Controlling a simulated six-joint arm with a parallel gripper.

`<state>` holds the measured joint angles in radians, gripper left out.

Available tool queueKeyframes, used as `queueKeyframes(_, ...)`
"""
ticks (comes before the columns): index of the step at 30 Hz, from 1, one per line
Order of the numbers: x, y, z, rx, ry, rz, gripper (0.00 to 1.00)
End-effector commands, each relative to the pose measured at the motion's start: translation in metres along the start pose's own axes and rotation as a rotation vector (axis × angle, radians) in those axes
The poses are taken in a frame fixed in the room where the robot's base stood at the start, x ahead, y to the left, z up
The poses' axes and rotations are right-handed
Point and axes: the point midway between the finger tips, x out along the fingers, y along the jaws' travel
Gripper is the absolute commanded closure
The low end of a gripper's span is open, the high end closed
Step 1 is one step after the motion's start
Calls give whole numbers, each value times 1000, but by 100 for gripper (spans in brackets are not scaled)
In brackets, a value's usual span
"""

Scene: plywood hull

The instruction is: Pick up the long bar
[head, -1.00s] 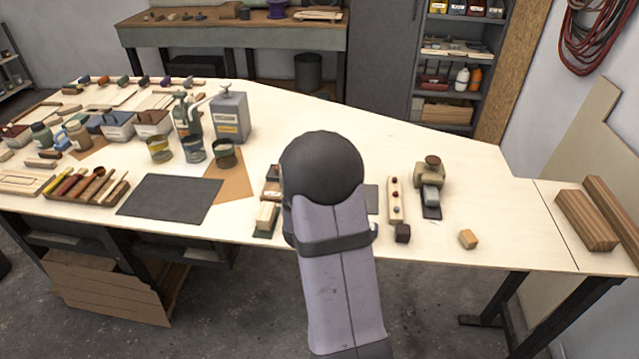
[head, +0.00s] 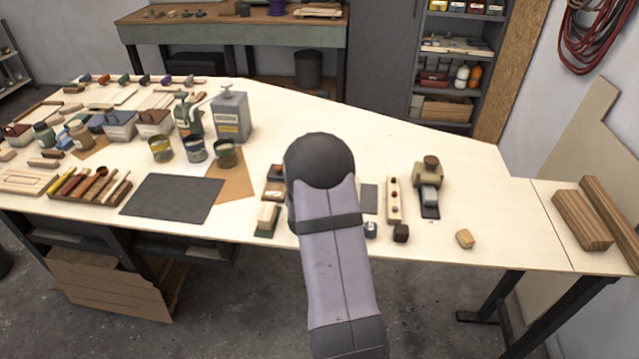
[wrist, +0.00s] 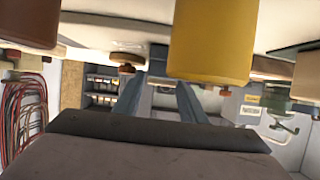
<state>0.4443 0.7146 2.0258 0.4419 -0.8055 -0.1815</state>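Two long brown wooden bars lie at the right end of the table: a shorter, thicker one (head: 583,221) and a longer one (head: 612,222) behind it. A pale narrow bar with small round knobs (head: 393,201) lies right of my arm. I cannot tell which one the task means. In the head view my arm hides my gripper. In the wrist view, which looks upside down, my gripper (wrist: 161,88) shows two blue-grey fingers apart, with nothing visible between them. A large yellow object (wrist: 212,40) is close to the camera, beside the right finger.
Cans (head: 195,150), a tall grey canister (head: 230,115) and a dark mat (head: 172,198) are left. The table's back middle is clear.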

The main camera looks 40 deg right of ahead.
Motion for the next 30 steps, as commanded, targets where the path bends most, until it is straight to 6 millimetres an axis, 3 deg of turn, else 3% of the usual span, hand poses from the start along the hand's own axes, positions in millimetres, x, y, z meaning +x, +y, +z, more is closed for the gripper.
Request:
queueKeyframes(1, 0, 0, 0, 0, 0, 0, 62)
queueKeyframes(5, 0, 0, 0, 0, 0, 0, 94)
queueKeyframes(6, 0, 0, 0, 0, 0, 0, 95)
queueKeyframes(19, -3, 0, -9, 1, 4, 1, 95)
queueKeyframes(30, -23, 0, -56, 2, 7, 0, 95)
